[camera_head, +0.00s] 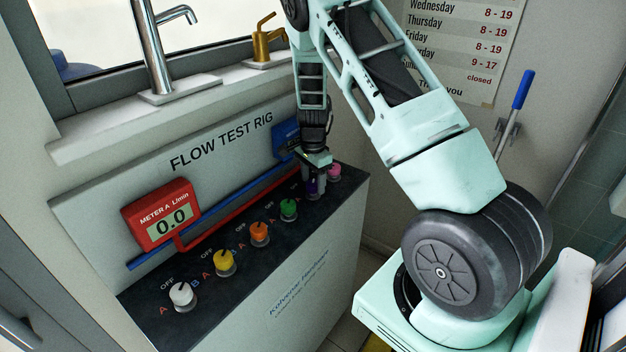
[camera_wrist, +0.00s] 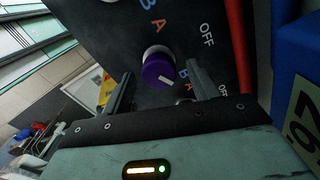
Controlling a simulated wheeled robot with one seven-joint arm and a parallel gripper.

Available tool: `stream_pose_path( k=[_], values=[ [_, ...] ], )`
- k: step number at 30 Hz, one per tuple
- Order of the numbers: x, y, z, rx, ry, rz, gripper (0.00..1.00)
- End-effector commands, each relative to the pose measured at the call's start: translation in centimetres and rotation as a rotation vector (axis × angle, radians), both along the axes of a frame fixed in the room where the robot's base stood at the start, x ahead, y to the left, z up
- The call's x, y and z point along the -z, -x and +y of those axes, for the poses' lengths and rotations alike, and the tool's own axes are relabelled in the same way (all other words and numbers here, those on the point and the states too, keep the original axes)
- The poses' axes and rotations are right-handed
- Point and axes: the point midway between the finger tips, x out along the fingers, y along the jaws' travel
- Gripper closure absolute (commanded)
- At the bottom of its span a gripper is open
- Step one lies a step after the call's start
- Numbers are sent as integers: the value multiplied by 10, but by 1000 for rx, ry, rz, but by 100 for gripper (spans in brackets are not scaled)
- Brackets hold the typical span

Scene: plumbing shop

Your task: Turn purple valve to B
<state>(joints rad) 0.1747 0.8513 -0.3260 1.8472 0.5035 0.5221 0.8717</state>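The purple valve (camera_wrist: 157,72) is a round knob with a white pointer mark on the dark top of the test rig. In the wrist view its mark points toward the lower right; I cannot tell which letter it lines up with. My gripper (camera_wrist: 159,70) is open, with one finger on each side of the knob and gaps visible between. In the head view my gripper (camera_head: 316,176) is over the purple valve (camera_head: 313,188), which it mostly hides. Letters B and A and the word OFF are printed around the knobs.
A pink valve (camera_head: 333,172) stands close to the right. Green (camera_head: 288,208), orange (camera_head: 259,233), yellow (camera_head: 224,261) and white (camera_head: 182,295) valves line up to the left. A red meter (camera_head: 161,213) reads 0.0. A blue meter (camera_head: 286,138) is partly hidden behind my arm.

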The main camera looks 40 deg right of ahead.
Motion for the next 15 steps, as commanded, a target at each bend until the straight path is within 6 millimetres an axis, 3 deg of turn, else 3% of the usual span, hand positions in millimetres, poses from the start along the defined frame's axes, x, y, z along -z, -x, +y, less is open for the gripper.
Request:
stream_pose_path(
  k=[9,15],
  values=[
    [-3,0,0,-2,0,1,41],
    [-31,-1,1,-3,0,-3,41]
  ],
)
